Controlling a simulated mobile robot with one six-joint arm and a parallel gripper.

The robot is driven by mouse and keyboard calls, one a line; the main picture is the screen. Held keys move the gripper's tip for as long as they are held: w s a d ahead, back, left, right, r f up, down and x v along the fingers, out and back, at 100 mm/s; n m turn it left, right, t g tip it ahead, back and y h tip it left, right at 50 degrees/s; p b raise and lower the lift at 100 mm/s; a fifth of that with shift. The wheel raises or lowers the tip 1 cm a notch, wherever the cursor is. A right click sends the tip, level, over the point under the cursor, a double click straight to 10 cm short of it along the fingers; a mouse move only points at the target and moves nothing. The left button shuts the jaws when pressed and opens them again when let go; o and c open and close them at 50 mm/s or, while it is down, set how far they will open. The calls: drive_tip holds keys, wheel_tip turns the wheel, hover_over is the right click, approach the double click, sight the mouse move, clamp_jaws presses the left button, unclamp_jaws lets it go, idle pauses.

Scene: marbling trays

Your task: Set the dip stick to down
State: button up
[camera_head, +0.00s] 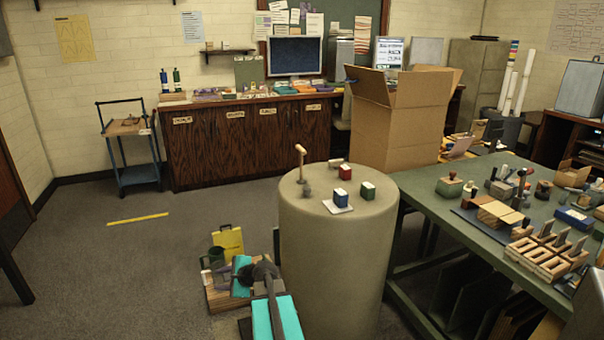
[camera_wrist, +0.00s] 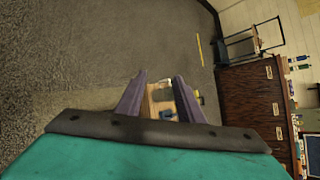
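My gripper (camera_head: 262,268) is low, left of the drum and well apart from the stick. In the wrist view my gripper (camera_wrist: 161,80) has its two purple-grey fingers spread, with nothing held between them. The stick does not show in the wrist view.
The drum top also carries red, green and blue blocks, the blue one on a white card. A crowded green table (camera_head: 415,205) stands right; open floor lies left.

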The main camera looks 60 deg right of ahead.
drive_tip(key=s+d+r+m+t+h+p, duration=0.1)
drive_tip(key=s+d+r+m+t+h, duration=0.15)
drive_tip(key=d+r, duration=0.65)
drive_tip(key=m+h+p, duration=0.4)
drive_tip(key=m+h, duration=0.4)
drive_tip(key=m, duration=0.5)
approach(302, 151)
drive_tip(key=shift+s+a+f+n+t, duration=0.15)
drive_tip(key=shift+s+f+t, duration=0.15)
drive_tip(key=shift+s, duration=0.25)
drive_tip(key=shift+s+f+n+t, duration=0.15)
drive_tip(key=shift+s+f, duration=0.1)
drive_tip(key=shift+s, duration=0.3)
drive_tip(key=shift+w, duration=0.1)
drive_tip(key=shift+p+x, duration=0.7)
drive_tip(key=shift+x, duration=6.15)
drive_tip(key=shift+c, duration=0.4)
clamp_jaws()
